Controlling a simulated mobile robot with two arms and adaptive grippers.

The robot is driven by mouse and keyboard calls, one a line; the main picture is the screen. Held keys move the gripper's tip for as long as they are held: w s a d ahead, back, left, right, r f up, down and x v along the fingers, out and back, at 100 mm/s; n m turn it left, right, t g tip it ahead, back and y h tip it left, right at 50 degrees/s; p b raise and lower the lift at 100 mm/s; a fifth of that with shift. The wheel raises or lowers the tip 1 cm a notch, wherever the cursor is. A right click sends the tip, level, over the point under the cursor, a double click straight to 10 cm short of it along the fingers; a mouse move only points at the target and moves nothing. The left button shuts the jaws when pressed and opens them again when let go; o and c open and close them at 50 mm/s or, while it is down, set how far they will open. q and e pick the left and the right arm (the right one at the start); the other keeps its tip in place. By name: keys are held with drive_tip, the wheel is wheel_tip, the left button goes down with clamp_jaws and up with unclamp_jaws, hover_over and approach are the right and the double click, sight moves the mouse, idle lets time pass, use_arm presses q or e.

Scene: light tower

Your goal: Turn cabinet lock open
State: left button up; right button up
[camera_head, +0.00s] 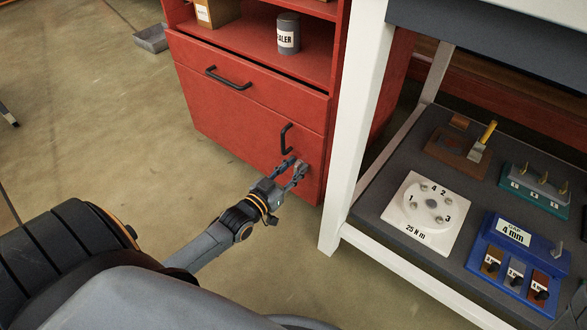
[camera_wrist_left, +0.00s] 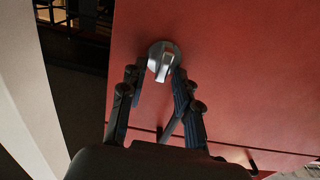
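The red cabinet (camera_head: 245,115) stands ahead, with a black horizontal handle (camera_head: 228,78) on its upper drawer and a black vertical handle (camera_head: 286,138) on the lower door. The cabinet lock (camera_wrist_left: 162,60) is a round grey metal knob with a raised grip bar, on the red front in the left wrist view. My left gripper (camera_head: 294,165) is just below the vertical handle, at the door front. Its fingers (camera_wrist_left: 158,76) are apart, one on each side of the knob's grip bar. I cannot tell whether they touch it. My right gripper is not in view.
A white bench leg (camera_head: 357,120) stands close right of the cabinet. The bench's dark shelf holds a white plate (camera_head: 419,225), a blue gauge box (camera_head: 515,262) and a teal block (camera_head: 533,190). A can (camera_head: 288,33) sits inside the cabinet. The floor left of the cabinet is mostly clear.

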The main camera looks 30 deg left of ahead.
use_arm(q)
clamp_jaws()
